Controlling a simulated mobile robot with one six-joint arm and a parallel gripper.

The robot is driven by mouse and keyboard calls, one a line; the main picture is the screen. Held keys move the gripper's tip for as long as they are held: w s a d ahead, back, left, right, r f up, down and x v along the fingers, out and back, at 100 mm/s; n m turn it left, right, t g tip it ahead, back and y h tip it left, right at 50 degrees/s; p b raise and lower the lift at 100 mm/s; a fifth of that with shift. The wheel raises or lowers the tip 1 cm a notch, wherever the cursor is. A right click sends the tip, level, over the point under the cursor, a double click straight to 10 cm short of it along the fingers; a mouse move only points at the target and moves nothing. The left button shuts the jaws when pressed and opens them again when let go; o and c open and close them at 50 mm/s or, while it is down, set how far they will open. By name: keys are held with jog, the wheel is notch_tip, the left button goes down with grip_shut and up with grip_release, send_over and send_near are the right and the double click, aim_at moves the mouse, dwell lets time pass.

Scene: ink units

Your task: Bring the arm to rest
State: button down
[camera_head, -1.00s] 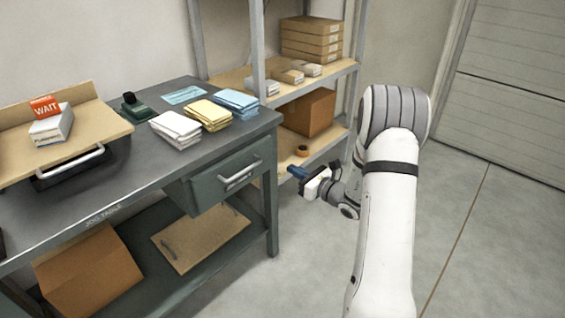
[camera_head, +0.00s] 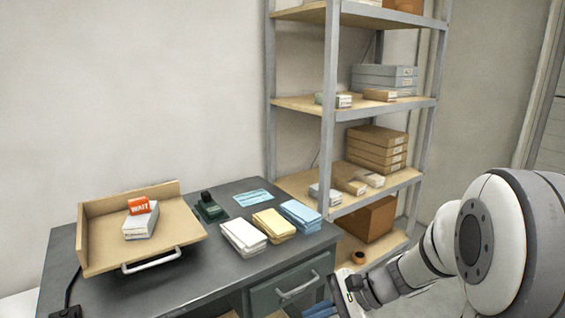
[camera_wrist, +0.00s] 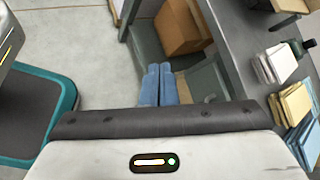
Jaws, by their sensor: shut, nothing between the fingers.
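My gripper (camera_wrist: 158,84) shows in the wrist view as two blue fingers lying side by side, shut with nothing between them. It points down over the pale floor beside the grey job table (camera_head: 215,262). In the head view the blue fingers (camera_head: 322,310) are at the bottom edge, partly cut off, in front of the table's right end. My white arm fills the lower right of the head view.
On the table are a wooden tray (camera_head: 95,250) with a WAIT-tagged pack (camera_head: 140,222), a dark green stamp (camera_head: 210,209), and white (camera_head: 243,238), yellow (camera_head: 273,225) and blue (camera_head: 300,215) stacks. A metal shelf (camera_head: 328,120) stands behind. A cardboard box (camera_wrist: 182,28) is under the table.

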jog(key=s+d+r+n+h+p, duration=0.4)
jog(key=s+r+n+h, duration=0.1)
jog(key=s+r+n, duration=0.1)
jog(key=s+d+r+n+t+h+p, duration=0.1)
jog(key=s+d+r+n+h+p, duration=0.3)
jog(key=r, duration=0.4)
jog(key=shift+s+r+n+h+p, duration=0.25)
jog(key=shift+s+n+h+p, duration=0.6)
jog(key=shift+s+n, duration=0.25)
